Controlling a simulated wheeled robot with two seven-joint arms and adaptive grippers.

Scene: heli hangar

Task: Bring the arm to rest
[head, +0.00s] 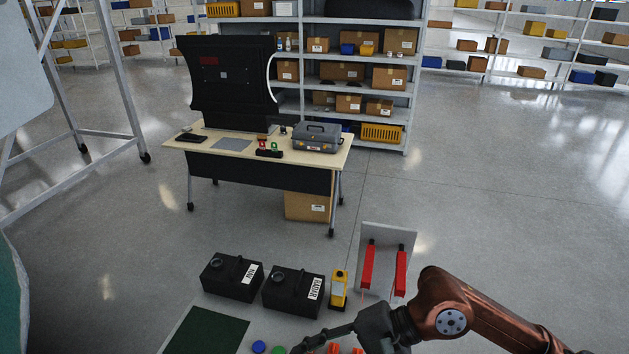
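My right arm comes in from the lower right. Its dark gripper (318,341) points left, low in the view, over the near area with the small coloured pieces. Its fingertips are close to the bottom edge, and I cannot tell whether they are open or shut, or whether anything is between them. My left gripper is not in view. A blue round piece (259,347) and a green one (279,350) lie just left of the gripper. Orange pieces (334,349) show below it, partly hidden.
Two black labelled boxes (232,277) (293,291), a yellow device (339,288) and a grey panel (388,236) with two red bars stand behind the gripper. A dark green mat (205,333) lies left. A desk (250,150) and shelves (345,20) stand farther back. Open floor lies right.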

